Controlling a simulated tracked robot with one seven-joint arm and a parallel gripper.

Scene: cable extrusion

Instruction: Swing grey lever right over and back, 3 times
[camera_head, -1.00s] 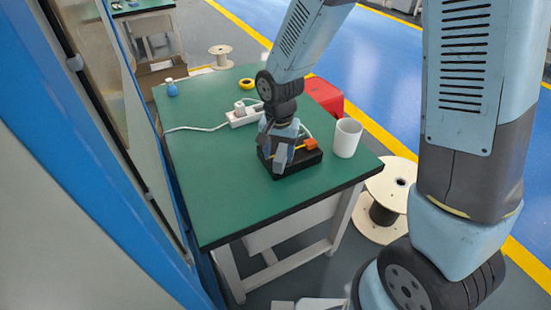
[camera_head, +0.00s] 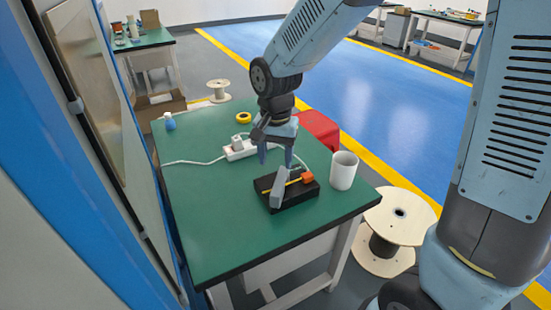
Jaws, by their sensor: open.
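A black box (camera_head: 298,198) sits near the front right of the green table. A grey lever (camera_head: 279,187) stands on the left part of the box, its upper end leaning slightly right in the picture. A thin yellow rod (camera_head: 293,182) runs from beside the lever to an orange block (camera_head: 307,177) on the right part of the box. My gripper (camera_head: 276,161) points down, open and empty, above and behind the lever. Its two fingers are apart from each other, and I see no contact with the lever. The lever's foot is not clear to see.
A yellow tape ring (camera_head: 244,118) and a blue bottle (camera_head: 169,121) stand farther back. The green table (camera_head: 215,215) is clear at front left.

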